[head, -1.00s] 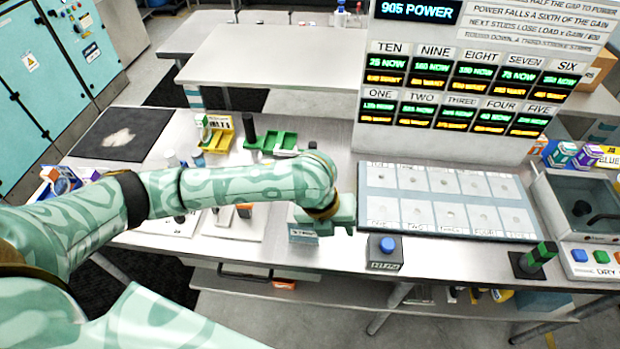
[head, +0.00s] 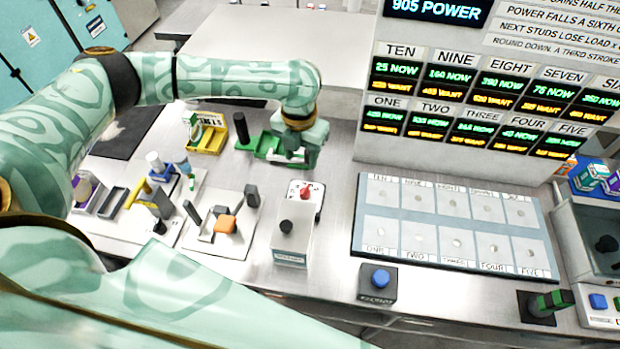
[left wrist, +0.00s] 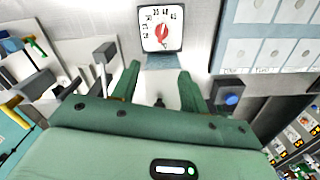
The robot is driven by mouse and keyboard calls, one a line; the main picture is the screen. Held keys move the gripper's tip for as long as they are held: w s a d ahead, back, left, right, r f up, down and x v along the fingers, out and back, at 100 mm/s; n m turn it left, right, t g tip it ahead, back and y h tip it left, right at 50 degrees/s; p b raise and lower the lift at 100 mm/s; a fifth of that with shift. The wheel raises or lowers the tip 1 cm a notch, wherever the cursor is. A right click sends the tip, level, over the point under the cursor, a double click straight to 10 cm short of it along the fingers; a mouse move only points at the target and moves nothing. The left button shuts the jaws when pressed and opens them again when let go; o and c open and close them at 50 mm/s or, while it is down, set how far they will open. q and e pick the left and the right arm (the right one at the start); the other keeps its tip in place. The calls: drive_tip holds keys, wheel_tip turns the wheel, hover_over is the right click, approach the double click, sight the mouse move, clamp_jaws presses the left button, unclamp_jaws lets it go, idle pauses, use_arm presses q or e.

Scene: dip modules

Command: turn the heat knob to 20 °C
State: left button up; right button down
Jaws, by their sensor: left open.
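The heat knob is the red pointer (head: 305,190) on a small white dial plate (head: 316,205). It stands at the far end of a grey-white box (head: 291,245) with a black peg (head: 286,226) on top. In the left wrist view the red knob (left wrist: 161,34) sits on a dial with numbers around its upper edge; its exact reading is too small to tell. My left gripper (head: 302,158) is above the bench behind the dial in the head view, open and empty. In the left wrist view its fingers (left wrist: 159,88) point towards the dial, apart from it. My right gripper is not in view.
Small fixtures (head: 222,224) lie left of the box. A blue button (head: 380,278) and a slotted panel (head: 455,225) are to the right. A display board (head: 470,120) rises behind.

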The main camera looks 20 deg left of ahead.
use_arm(q)
approach(302, 193)
drive_tip(key=shift+s+b, duration=0.1)
drive_tip(key=shift+b, duration=0.3)
wheel_tip(302, 193, down, 9)
drive_tip(key=shift+f+b, duration=0.1)
drive_tip(key=shift+b, duration=0.5)
drive_tip(key=shift+w+f, duration=0.2)
drive_tip(key=shift+f, duration=0.35)
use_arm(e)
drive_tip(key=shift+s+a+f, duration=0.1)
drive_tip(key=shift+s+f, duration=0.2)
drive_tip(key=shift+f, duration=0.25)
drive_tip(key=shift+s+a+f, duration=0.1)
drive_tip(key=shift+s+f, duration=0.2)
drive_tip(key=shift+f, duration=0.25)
use_arm(q)
drive_tip(key=c, duration=0.8)
drive_tip(key=shift+r, duration=0.1)
clamp_jaws()
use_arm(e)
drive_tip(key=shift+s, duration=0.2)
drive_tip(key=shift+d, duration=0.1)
